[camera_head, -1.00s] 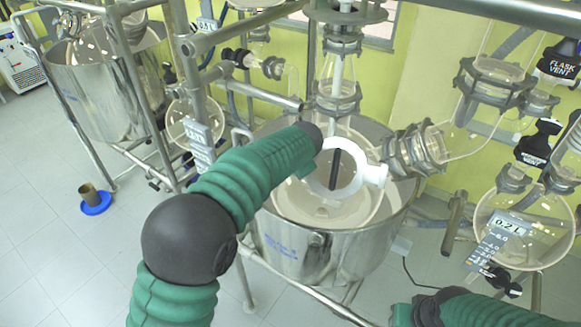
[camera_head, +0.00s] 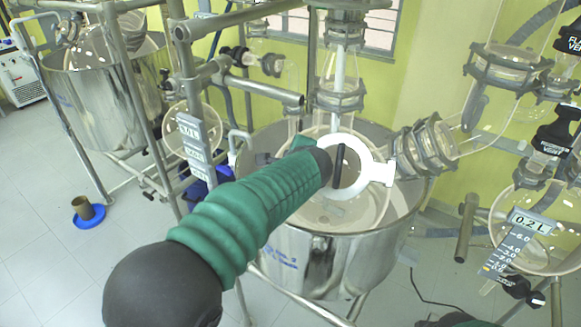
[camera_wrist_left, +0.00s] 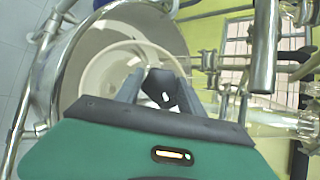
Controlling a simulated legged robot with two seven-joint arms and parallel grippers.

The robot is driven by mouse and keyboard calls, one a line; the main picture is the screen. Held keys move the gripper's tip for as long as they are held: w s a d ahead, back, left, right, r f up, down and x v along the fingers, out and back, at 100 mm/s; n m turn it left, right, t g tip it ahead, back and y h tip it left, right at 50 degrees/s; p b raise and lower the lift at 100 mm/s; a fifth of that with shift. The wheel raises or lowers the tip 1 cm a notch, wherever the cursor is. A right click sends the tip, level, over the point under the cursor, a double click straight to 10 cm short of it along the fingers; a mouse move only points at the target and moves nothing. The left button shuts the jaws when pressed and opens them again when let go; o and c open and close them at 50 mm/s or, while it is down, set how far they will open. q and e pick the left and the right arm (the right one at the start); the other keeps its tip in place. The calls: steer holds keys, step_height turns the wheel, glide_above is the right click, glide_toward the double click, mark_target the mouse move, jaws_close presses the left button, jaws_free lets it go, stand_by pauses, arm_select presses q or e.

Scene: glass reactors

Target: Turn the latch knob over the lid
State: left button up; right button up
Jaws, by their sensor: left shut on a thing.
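The reactor's round lid opening shows as a white ring (camera_head: 379,168) with a tab on its right side, on top of the steel vessel (camera_head: 325,262). A dark upright bar, the latch knob (camera_head: 340,166), stands across the ring's opening. My left arm comes in from the left, and its dark end reaches the ring's left edge beside the knob; its fingers are hidden there. In the left wrist view, my left gripper (camera_wrist_left: 158,90) is shut on the black knob (camera_wrist_left: 160,84), one finger on each side. The pale lid lies behind it.
Steel frame pipes (camera_head: 240,80) stand close to the left and behind my left arm. A glass neck with clamps (camera_head: 424,147) sits right of the ring. A glass flask (camera_head: 535,225) hangs at the right. A second steel vessel (camera_head: 105,105) stands at the back left.

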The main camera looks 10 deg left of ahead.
arm_select(q)
steer(key=m+t+b, duration=0.1)
steer(key=m+b, duration=0.1)
steer(key=m, duration=0.1)
steer(key=m+t+h+b, duration=0.1)
steer(key=m+b, duration=0.1)
steer(key=m, duration=0.1)
steer(key=shift+f, duration=0.1)
steer(key=shift+d+m+b, duration=0.1)
steer(key=shift+m+b, duration=0.25)
steer(key=shift+m, duration=0.25)
steer(key=shift+f, duration=0.1)
steer(key=shift+s+f+m, duration=0.1)
steer(key=shift+f+m, duration=0.1)
steer(key=shift+m, duration=0.1)
steer(key=o, duration=1.4)
steer(key=shift+s, duration=0.1)
steer(key=shift+c, duration=0.2)
steer(key=shift+r, duration=0.1)
steer(key=shift+d+r, duration=0.1)
